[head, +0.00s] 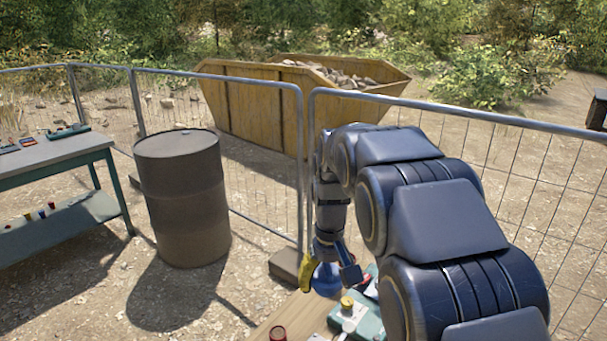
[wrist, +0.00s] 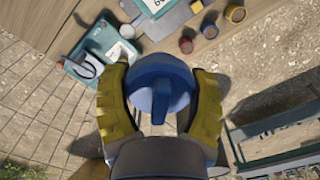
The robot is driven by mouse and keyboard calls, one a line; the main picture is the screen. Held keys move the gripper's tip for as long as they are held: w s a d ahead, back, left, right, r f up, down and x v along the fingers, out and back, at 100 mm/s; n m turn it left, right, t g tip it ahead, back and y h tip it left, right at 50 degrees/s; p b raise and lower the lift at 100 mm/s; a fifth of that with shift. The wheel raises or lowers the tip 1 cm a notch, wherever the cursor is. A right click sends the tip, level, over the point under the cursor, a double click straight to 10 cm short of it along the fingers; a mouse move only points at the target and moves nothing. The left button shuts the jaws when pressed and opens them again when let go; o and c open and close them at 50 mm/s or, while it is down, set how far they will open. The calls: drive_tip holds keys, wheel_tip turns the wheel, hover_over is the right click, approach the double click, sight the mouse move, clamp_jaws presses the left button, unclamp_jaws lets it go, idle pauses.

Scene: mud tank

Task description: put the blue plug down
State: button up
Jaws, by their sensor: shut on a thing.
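The blue plug (wrist: 160,82) is round with a raised grip bar, and it sits between the yellow fingers of my gripper (wrist: 160,105) in the wrist view. My gripper is shut on it. In the head view the blue plug (head: 325,281) hangs from my gripper (head: 328,268), near the wooden table's far edge. The wrist view shows the ground and the table's edge behind the plug. The underside of the plug is hidden.
A rusty barrel (head: 183,195) and a teal-legged workbench (head: 60,151) stand left. A wire fence (head: 255,84) runs behind, with a yellow skip (head: 270,107) beyond.

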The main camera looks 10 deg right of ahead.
drive_tip(key=s+d+f+n, duration=0.5)
drive_tip(key=d+f, duration=0.3)
drive_tip(key=d, duration=0.3)
drive_tip(key=s+d+f+n, duration=0.5)
drive_tip(key=d+f, duration=0.2)
drive_tip(key=d, duration=0.5)
drive_tip(key=shift+s+d+f, duration=0.2)
drive_tip(key=shift+s+f, duration=0.15)
drive_tip(key=shift+f, duration=0.05)
drive_tip(key=w+d+f, duration=0.2)
drive_tip(key=w+f, duration=0.1)
drive_tip(key=w+d+f, duration=0.3)
drive_tip(key=w, duration=0.1)
drive_tip(key=w+d+f, duration=0.3)
drive_tip(key=shift+w, duration=0.2)
drive_tip(key=shift+w+d+f, duration=0.15)
drive_tip(key=shift+w+f, duration=0.15)
drive_tip(key=shift+f, duration=1.55)
